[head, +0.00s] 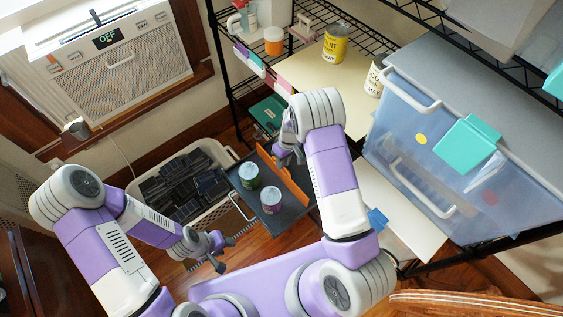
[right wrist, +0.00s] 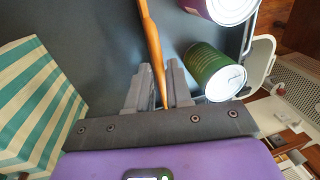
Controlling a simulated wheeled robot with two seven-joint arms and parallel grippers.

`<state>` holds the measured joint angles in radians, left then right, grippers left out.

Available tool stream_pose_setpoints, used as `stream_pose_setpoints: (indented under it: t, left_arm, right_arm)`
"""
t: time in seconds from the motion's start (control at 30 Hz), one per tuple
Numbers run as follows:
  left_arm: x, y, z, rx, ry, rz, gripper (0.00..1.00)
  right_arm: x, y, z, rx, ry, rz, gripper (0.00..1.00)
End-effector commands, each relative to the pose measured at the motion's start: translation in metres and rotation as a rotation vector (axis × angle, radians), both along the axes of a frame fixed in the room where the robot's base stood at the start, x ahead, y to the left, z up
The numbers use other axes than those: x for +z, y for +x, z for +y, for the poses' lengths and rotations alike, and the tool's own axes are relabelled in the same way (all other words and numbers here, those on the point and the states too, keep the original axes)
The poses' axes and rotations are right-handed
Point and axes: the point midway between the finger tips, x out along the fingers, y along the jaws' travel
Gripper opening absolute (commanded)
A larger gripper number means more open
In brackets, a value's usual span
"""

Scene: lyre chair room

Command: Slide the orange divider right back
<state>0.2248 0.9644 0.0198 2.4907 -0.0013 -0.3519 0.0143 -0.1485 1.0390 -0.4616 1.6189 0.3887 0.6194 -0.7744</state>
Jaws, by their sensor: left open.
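The orange divider (head: 294,180) stands in a dark grey tray-like drawer (head: 285,222) at the middle of the head view. My right gripper (head: 288,152) is at its far end, partly hidden by its own arm. In the right wrist view the divider (right wrist: 152,42) runs between the two close-set fingers of my right gripper (right wrist: 161,82), which look shut on it. A green can (head: 248,175) and a purple-labelled can (head: 270,200) stand in the drawer left of the divider; the green can (right wrist: 214,75) is close beside the fingers. My left gripper (head: 222,254) is open and empty, below and left of the drawer.
A white basket (head: 224,153) of dark items stands left of the drawer. A green-and-white striped box (right wrist: 35,100) is beside my right gripper in the right wrist view. A large blue-tinted bin (head: 400,112) fills the right. Wire shelves hold a yellow can (head: 335,44).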

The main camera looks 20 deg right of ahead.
Motion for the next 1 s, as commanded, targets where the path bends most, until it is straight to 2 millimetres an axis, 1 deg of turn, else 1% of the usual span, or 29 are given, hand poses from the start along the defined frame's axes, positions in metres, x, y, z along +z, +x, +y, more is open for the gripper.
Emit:
stream_pose_setpoints:
  t: [0.03, 0.1, 0.33, 0.43, 0.57, 0.7, 0.8, 0.9, 1.0]
  left_arm:
    - [0.000, 0.000, 0.000, 0.000, 0.000, 0.000, 0.43]
    - [0.000, 0.000, 0.000, 0.000, 0.000, 0.000, 0.43]
    - [0.000, 0.000, 0.000, 0.000, 0.000, 0.000, 0.43]
    - [0.001, 0.000, 0.000, 0.000, 0.000, 0.000, 0.43]
    - [0.007, 0.000, 0.000, 0.000, 0.000, 0.000, 0.43]
    - [0.014, 0.000, 0.000, 0.000, 0.000, 0.000, 0.43]
    - [0.018, 0.000, 0.000, 0.000, 0.000, 0.000, 0.43]
    - [0.020, 0.000, 0.000, 0.000, 0.000, 0.000, 0.43]
    - [0.021, 0.000, 0.000, 0.000, 0.000, 0.000, 0.43]
  right_arm:
    - [0.000, 0.000, 0.000, 0.000, 0.000, 0.000, 0.28]
    - [0.000, 0.000, 0.000, 0.000, 0.000, 0.000, 0.37]
    - [0.000, 0.000, 0.001, 0.000, 0.001, 0.001, 0.37]
    - [0.004, 0.000, 0.000, 0.001, 0.001, 0.000, 0.37]
    - [0.022, 0.002, -0.003, 0.001, 0.002, -0.002, 0.37]
    - [0.047, 0.004, -0.007, 0.000, 0.002, -0.003, 0.37]
    - [0.061, 0.004, -0.010, 0.001, 0.001, -0.002, 0.37]
    - [0.070, 0.005, -0.012, 0.001, 0.002, -0.002, 0.37]
    - [0.074, 0.005, -0.013, 0.001, 0.000, 0.000, 0.37]
